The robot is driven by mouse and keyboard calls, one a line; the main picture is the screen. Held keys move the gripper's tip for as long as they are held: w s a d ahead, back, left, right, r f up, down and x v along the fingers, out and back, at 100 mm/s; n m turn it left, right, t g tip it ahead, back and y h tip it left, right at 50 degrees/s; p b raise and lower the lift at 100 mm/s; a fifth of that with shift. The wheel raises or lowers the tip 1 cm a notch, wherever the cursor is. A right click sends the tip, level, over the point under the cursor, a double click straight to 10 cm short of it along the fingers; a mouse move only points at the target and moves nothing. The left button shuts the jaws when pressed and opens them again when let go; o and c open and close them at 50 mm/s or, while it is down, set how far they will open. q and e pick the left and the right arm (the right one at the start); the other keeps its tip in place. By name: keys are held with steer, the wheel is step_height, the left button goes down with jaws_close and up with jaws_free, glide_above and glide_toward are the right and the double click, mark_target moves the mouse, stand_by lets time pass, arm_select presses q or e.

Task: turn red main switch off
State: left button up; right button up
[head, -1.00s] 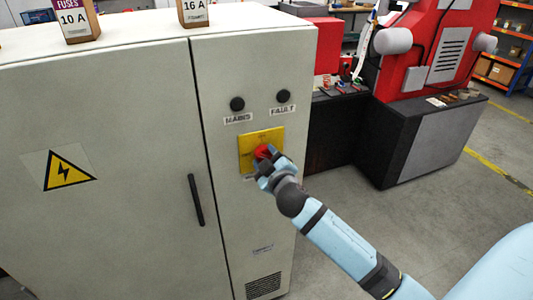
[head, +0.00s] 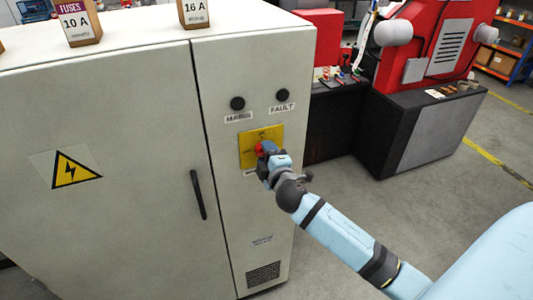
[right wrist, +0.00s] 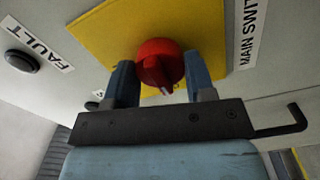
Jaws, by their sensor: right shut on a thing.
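The red main switch (head: 260,148) sits on a yellow plate (head: 247,155) on the narrow right door of the grey cabinet. It also shows in the right wrist view (right wrist: 160,62), a round red knob with a raised grip. My right gripper (head: 268,153) is at the knob. In the right wrist view its two blue fingers (right wrist: 160,82) stand on either side of the knob, shut on it. In the head view the gripper hides part of the knob and plate. My left gripper is not in view.
Black MAINS (head: 237,103) and FAULT (head: 282,95) lamps sit above the plate. A black door handle (head: 198,195) is to the left. Fuse boxes (head: 77,22) stand on the cabinet top. A red machine on a dark base (head: 425,130) stands to the right; floor between is clear.

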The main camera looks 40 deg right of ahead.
stand_by(0.4)
steer(key=o, duration=0.9)
steer(key=b+v, duration=0.3)
steer(key=v, duration=1.1)
steer(key=shift+d, duration=0.1)
steer(key=shift+w, duration=0.1)
